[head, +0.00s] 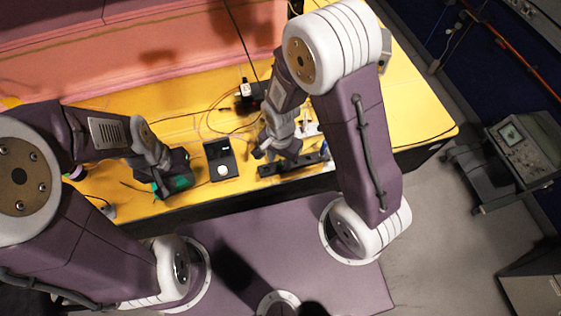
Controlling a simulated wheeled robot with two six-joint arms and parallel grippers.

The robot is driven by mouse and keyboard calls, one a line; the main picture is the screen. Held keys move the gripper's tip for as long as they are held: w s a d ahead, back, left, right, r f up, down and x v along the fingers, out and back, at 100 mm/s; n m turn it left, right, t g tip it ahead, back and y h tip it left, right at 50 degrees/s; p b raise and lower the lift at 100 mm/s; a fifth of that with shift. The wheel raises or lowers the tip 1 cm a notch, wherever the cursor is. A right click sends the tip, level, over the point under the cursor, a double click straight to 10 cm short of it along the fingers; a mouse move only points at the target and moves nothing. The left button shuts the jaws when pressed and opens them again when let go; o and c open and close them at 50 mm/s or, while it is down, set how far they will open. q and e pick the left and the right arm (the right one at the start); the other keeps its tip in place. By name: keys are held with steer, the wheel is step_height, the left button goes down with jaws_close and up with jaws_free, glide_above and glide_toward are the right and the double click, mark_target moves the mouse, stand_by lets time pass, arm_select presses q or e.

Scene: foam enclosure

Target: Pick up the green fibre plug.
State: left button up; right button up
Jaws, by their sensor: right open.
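I cannot make out the green fibre plug for certain. The only clear green is on a dark, green-sided object (178,181) on the yellow table, partly hidden by my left gripper. My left gripper (157,172) is at that object, and its fingers are too dark and small to read. My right gripper (268,152) is open, pointing down over the table next to a black bar with slots (302,163). I see nothing clearly between its fingers.
A black box with a white round knob (222,160) lies between my grippers. A pink foam wall (150,55) closes the back. The yellow table (415,110) is clear at right. An instrument on a cart (518,140) stands beyond.

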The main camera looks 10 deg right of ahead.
steer(key=shift+a+r, duration=0.1)
jaws_close()
